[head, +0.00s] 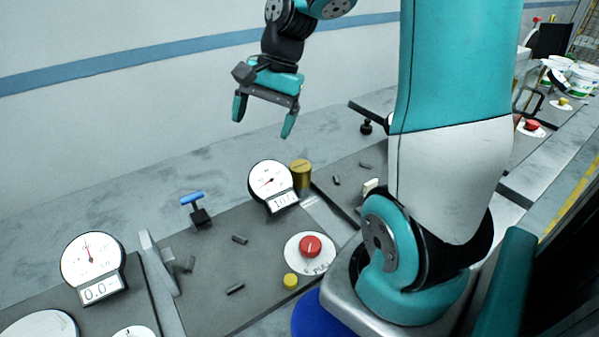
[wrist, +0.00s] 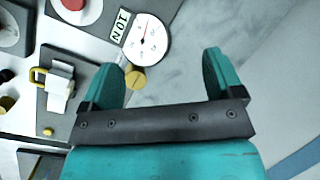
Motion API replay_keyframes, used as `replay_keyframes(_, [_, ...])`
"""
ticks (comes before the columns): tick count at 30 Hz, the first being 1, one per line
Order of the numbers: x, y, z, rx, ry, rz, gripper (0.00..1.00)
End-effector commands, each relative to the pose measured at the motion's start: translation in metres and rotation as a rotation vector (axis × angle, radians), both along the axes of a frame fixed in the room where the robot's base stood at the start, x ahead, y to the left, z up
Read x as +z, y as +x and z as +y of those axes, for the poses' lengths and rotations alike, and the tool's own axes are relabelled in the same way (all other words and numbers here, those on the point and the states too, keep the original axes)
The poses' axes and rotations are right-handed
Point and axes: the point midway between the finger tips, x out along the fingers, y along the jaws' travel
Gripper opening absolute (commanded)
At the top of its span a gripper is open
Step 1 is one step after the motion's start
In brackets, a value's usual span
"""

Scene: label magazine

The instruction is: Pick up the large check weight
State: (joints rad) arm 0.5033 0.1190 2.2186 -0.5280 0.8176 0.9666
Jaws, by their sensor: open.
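The large check weight looks to be the brass-coloured cylinder (head: 301,173) standing upright just right of a round dial gauge in the head view. In the wrist view its round top (wrist: 135,77) shows close to the left finger, which may cover part of it. My gripper (head: 264,116) is open and empty, with its two teal fingers pointing down. It hangs above and a little left of the cylinder, clearly apart from it. The wrist view shows both spread fingers (wrist: 165,65), with grey bench between them.
The dial gauge (head: 271,184) stands right beside the cylinder. A blue-handled lever (head: 195,205), a red button (head: 310,246) and a yellow knob (head: 291,281) are on the grey panel. Another gauge (head: 90,262) is at left. The bench behind is bare up to the wall.

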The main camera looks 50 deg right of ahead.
Motion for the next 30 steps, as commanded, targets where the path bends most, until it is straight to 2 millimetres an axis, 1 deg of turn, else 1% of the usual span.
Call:
replay_keyframes(1, [-0.006, 0.002, -0.039, -0.193, 0.024, 0.057, 0.86])
replay_keyframes(2, [-0.009, 0.002, -0.058, -0.297, 0.036, 0.087, 0.86])
replay_keyframes(3, [-0.013, 0.001, -0.081, -0.423, 0.054, 0.122, 0.86])
replay_keyframes(6, [-0.022, -0.008, -0.126, -0.672, 0.092, 0.194, 0.86])
replay_keyframes(9, [-0.028, -0.016, -0.152, -0.819, 0.117, 0.237, 0.86])
replay_keyframes(10, [-0.029, -0.017, -0.156, -0.845, 0.121, 0.244, 0.86])
replay_keyframes(12, [-0.034, -0.019, -0.161, -0.879, 0.129, 0.256, 0.86])
replay_keyframes(14, [-0.040, -0.018, -0.159, -0.888, 0.131, 0.259, 0.86])
replay_keyframes(17, [-0.057, -0.015, -0.151, -0.885, 0.130, 0.263, 0.86])
replay_keyframes(24, [-0.108, -0.006, -0.132, -0.881, 0.130, 0.262, 0.86])
replay_keyframes(27, [-0.125, -0.003, -0.125, -0.881, 0.130, 0.262, 0.86])
replay_keyframes(30, [-0.137, 0.000, -0.121, -0.883, 0.128, 0.259, 0.86])
